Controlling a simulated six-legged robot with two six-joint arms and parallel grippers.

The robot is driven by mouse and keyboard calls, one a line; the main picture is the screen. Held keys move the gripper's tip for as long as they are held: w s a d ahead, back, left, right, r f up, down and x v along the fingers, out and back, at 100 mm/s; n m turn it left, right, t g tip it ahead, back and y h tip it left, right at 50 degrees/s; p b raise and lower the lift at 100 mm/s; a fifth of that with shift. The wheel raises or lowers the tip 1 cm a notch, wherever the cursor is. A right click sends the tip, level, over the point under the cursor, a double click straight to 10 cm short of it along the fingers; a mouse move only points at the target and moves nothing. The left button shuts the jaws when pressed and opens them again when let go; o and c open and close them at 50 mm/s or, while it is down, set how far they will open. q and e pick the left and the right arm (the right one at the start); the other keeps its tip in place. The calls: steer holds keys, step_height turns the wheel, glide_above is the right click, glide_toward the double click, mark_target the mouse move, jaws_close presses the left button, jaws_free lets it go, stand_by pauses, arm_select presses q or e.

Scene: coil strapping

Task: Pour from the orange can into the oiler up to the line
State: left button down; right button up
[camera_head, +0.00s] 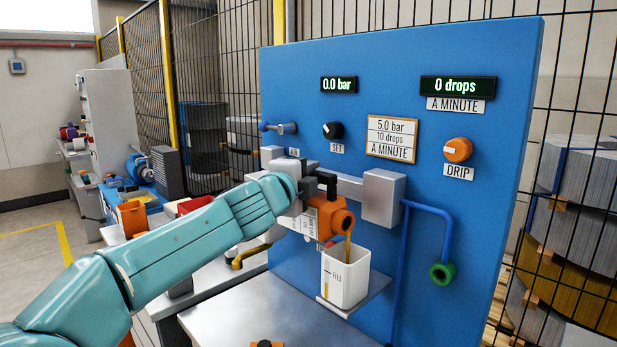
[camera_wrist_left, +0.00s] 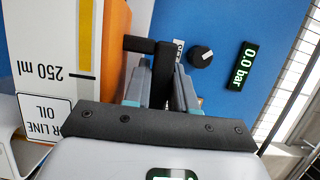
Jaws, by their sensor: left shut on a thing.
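The orange can (camera_head: 335,217) is held tilted over the oiler, its round mouth facing right and down. A thin amber stream (camera_head: 348,245) runs from the mouth into the oiler (camera_head: 349,283), a white open-topped cup marked FILL. A narrow upright strip shows on its front, amber in the lower part; its exact level is too small to read. My left gripper (camera_head: 318,186) is shut on the can's dark handle (camera_wrist_left: 142,45). In the left wrist view the can's white side (camera_wrist_left: 45,50) shows 250 ml and a yellow strip. My right gripper is not in view.
The oiler stands on a small shelf at the blue panel (camera_head: 300,100). The panel reads 0.0 bar and 0 drops, with a black SET knob (camera_head: 333,130) and an orange DRIP knob (camera_head: 458,150). A blue pipe (camera_head: 448,225) is at right. A grey table (camera_head: 260,310) lies below.

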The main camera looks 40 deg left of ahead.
arm_select(q)
steer(key=shift+d+m+b, duration=0.2)
steer(key=shift+m+b, duration=0.1)
steer(key=shift+b, duration=0.2)
stand_by(0.7)
steer(key=shift+s+d+r+m+b, duration=0.1)
steer(key=shift+d+r+m+b, duration=0.15)
steer(key=shift+b, duration=0.25)
stand_by(0.8)
